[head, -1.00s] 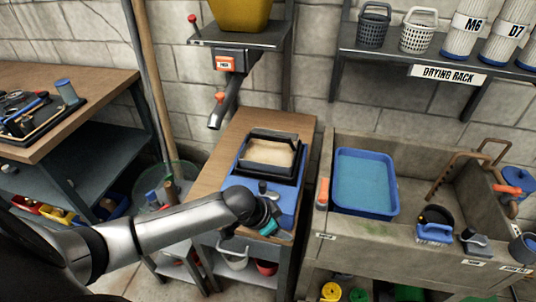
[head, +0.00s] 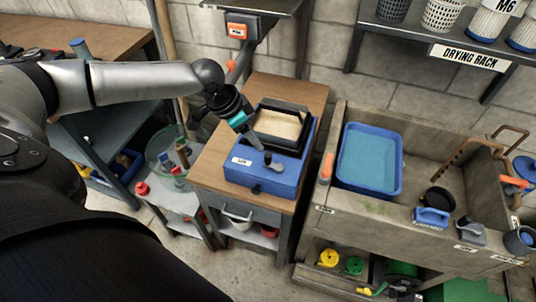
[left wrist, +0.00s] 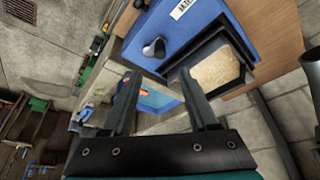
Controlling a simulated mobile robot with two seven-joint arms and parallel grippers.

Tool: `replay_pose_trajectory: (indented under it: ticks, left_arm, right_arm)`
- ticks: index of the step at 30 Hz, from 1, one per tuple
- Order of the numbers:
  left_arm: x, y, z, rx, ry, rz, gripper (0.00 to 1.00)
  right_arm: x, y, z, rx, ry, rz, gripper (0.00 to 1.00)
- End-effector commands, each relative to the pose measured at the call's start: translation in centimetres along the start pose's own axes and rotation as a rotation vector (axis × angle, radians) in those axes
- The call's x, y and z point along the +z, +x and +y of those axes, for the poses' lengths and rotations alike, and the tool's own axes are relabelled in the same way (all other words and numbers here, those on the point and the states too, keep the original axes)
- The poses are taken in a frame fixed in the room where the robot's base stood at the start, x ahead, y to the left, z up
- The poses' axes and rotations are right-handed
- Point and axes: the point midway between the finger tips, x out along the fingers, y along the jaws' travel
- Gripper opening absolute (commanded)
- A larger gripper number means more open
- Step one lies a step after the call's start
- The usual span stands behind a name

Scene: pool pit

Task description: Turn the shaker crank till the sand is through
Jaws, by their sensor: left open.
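The blue shaker box (head: 245,178) stands on a wooden-topped stand. A black sieve (head: 297,138) sits on it with tan sand (head: 276,124) inside. The grey crank (head: 274,164) is on top of the box, in front of the sieve. My left gripper (head: 256,145) is open and points down just above and behind the crank, beside the sieve. In the left wrist view the crank (left wrist: 153,48) shows beyond the spread fingers (left wrist: 158,78), with nothing between them. The sieve (left wrist: 243,75) shows past the right finger. My right gripper is not in view.
A stone sink (head: 425,165) with a blue tray (head: 344,182) of water stands to the right. A drying rack (head: 420,38) hangs above it. A box with an orange switch (head: 237,31) is mounted behind the stand. A workbench (head: 70,30) is at the left.

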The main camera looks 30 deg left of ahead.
Motion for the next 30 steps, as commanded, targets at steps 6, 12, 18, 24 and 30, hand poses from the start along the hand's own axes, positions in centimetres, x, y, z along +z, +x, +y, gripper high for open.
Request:
replay_pose_trajectory:
  ticks: [6, 12, 18, 24, 30]
  left_arm:
    - [0.0, 5.2, 0.1, 0.0, 0.001, 0.0, 0.59]
    - [0.0, 8.8, 0.0, 0.0, 0.0, 0.0, 0.59]
    - [-0.1, 10.8, 0.0, 0.0, 0.001, 0.001, 0.59]
    - [0.0, 11.3, 0.0, -0.001, 0.001, 0.0, 0.59]
    - [0.0, 11.3, 0.0, -0.001, 0.001, 0.0, 0.59]
  right_arm:
    - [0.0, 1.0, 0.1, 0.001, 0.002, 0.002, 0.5]
    - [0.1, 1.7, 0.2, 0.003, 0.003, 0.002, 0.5]
    - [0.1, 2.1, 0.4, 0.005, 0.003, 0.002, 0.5]
    - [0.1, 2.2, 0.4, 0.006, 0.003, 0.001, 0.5]
    - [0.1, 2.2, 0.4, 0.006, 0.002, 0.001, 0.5]
